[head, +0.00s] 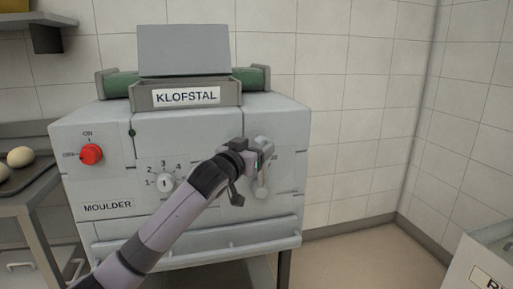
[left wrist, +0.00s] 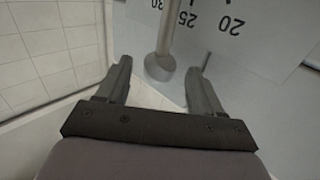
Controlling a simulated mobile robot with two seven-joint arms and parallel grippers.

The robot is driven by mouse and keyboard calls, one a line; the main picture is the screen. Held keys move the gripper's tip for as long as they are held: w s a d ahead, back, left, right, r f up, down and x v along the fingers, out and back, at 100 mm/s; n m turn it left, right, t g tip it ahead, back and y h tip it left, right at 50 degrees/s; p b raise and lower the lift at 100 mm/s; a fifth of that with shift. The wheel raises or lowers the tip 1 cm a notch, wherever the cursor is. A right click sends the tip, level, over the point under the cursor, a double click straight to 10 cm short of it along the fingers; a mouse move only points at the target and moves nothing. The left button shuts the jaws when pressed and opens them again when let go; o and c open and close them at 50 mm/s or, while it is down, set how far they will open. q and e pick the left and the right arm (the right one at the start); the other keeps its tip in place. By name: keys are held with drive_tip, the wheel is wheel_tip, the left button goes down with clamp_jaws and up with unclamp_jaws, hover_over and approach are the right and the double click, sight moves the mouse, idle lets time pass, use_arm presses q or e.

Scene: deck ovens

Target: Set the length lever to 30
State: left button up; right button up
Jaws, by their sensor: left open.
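The length lever (head: 262,186) is a pale grey rod with a rounded end on the right part of the moulder's front. In the left wrist view the lever (left wrist: 161,65) runs up between the printed 30 and 25, with 20 farther right; the numbers appear upside down. My left gripper (head: 254,168) is in front of the lever and hides part of it and its scale. In the left wrist view my left gripper (left wrist: 159,66) is open, with the lever's rounded end between its fingertips; I cannot tell whether they touch. My right gripper is not in view.
The moulder (head: 107,207) also carries a red knob (head: 91,154) and a pale dial (head: 164,183) marked 1 to 4. A rack with dough balls (head: 20,157) stands at left. A grey box (head: 490,262) is at lower right. Floor between looks clear.

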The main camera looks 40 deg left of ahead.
use_arm(q)
drive_tip(key=shift+w, duration=0.45)
clamp_jaws()
drive_tip(key=shift+w+d+r+p, duration=0.1)
drive_tip(key=shift+w+r+p, duration=0.1)
drive_tip(key=shift+p, duration=0.5)
drive_tip(key=shift+w+d+f+m+g+y+p, duration=0.25)
drive_tip(key=shift+w+d+m+g+p, duration=0.95)
drive_tip(key=shift+p, duration=2.05)
drive_tip(key=shift+w+d+f+m+g+y+p, duration=0.1)
drive_tip(key=shift+w+d+f+m+g+p, duration=0.75)
drive_tip(key=shift+p, duration=2.35)
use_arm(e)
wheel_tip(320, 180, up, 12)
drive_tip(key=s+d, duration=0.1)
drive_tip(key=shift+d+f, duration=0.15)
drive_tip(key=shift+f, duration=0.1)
use_arm(q)
drive_tip(key=shift+w+d+r, duration=0.25)
drive_tip(key=shift+w+r, duration=0.1)
drive_tip(key=shift+w, duration=0.2)
